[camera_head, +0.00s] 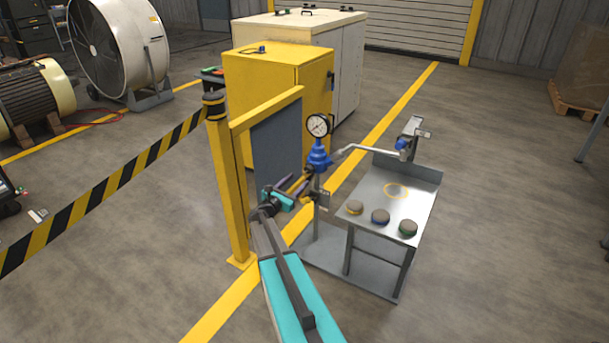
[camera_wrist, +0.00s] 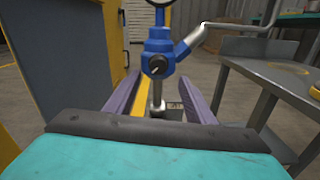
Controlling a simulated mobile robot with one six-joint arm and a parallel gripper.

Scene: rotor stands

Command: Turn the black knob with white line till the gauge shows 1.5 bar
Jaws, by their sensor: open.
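The black knob with a white line (camera_wrist: 156,66) sits on the front of a blue regulator body (camera_wrist: 157,48) in the wrist view. Its line looks tilted. In the head view the blue regulator (camera_head: 318,158) stands on a post, with a round white-faced gauge (camera_head: 318,125) on top. The needle is too small to read. In the wrist view only the gauge's lower rim shows at the top edge. My gripper (camera_wrist: 156,100) is open, its two purple fingers apart and below the knob, touching nothing. It also shows in the head view (camera_head: 296,187), near the post below the regulator.
A metal table (camera_head: 412,210) with several round pucks stands right of the post. A pipe (camera_head: 365,149) runs from the regulator towards it. A yellow frame with a dark panel (camera_head: 276,142) stands close on the left, before a yellow cabinet (camera_head: 262,83).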

